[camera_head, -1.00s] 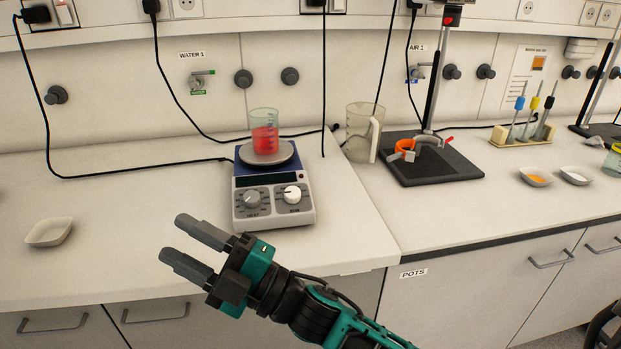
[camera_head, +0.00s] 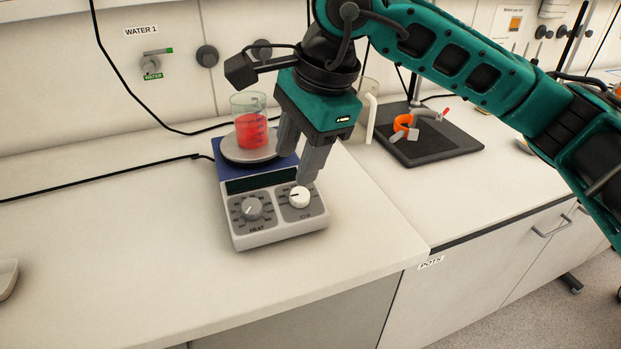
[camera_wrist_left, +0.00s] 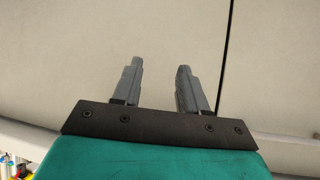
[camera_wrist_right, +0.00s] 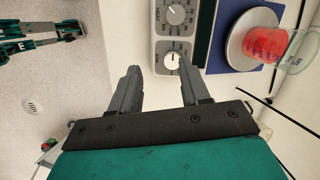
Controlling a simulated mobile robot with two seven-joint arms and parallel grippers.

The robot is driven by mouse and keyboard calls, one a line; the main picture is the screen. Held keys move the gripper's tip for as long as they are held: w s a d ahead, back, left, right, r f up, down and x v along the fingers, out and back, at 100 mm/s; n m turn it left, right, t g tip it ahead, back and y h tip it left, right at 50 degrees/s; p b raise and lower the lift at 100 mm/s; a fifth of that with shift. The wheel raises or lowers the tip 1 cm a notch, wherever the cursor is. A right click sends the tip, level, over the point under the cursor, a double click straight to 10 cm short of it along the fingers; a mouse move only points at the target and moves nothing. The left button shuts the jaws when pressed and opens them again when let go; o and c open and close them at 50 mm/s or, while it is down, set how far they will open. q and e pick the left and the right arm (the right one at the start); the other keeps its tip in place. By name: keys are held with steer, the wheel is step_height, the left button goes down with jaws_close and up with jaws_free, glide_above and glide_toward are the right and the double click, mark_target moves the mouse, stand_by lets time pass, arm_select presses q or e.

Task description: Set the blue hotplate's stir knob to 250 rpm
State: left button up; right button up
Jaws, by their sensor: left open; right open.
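The blue hotplate (camera_head: 313,218) has a grey front panel with a grey HEAT knob (camera_head: 251,208) on the left and a white stir knob (camera_head: 299,197) on the right. The stir knob's dark mark points left, towards the HEAT knob; its scale is too small to read. My right gripper (camera_head: 296,168) is open above the panel's right side, fingers pointing down near the stir knob. In the right wrist view, the stir knob (camera_wrist_right: 173,61) lies beyond the fingertips, nearer the right finger, not gripped. My left gripper (camera_wrist_left: 160,66) is open and empty, facing pale surfaces.
A beaker of red liquid (camera_head: 250,132) stands on the hotplate's round plate, close to my right gripper. A clear jug (camera_head: 370,112) and a black stand base (camera_head: 430,140) are behind to the right. The counter left of the hotplate is mostly clear.

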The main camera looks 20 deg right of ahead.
mark_target(301, 194)
steer(key=shift+t+h, duration=0.5)
steer(key=shift+h, duration=0.2)
steer(key=w+f, duration=0.1)
steer(key=f, duration=0.2)
steer(key=w+d+f, duration=0.1)
steer(key=w+f, duration=0.1)
steer(key=f, duration=0.2)
steer(key=w+d+f, duration=0.1)
steer(key=w+f, duration=0.1)
steer(key=f, duration=0.1)
steer(key=shift+f, duration=0.35)
steer(key=c, duration=0.8)
